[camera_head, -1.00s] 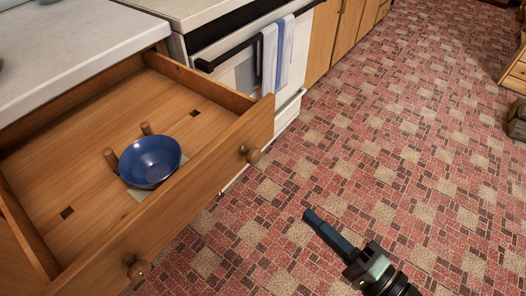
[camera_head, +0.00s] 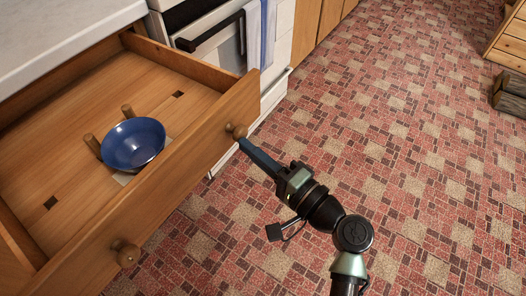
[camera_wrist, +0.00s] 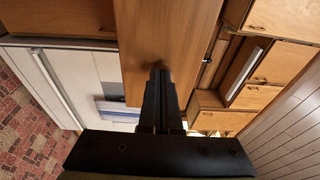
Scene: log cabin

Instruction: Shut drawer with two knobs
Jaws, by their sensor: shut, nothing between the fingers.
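The wooden drawer (camera_head: 185,172) is pulled well out from under the counter. Its front carries two round knobs, a far knob (camera_head: 238,131) and a near knob (camera_head: 127,254). A blue bowl (camera_head: 133,146) sits inside beside two short wooden pegs. My gripper (camera_head: 243,143) is shut and empty, its tips at the drawer front just below the far knob. In the wrist view the shut fingers (camera_wrist: 159,73) point at the wooden drawer front (camera_wrist: 165,30). The fingers hide the knob there, and I cannot tell whether they touch it.
A white oven (camera_head: 262,52) with a dark handle and hanging towels stands just beyond the drawer. A light countertop (camera_head: 65,35) lies above the drawer. The patterned floor (camera_head: 400,130) to the right is open. Wooden crates or logs (camera_head: 511,92) stand at the far right.

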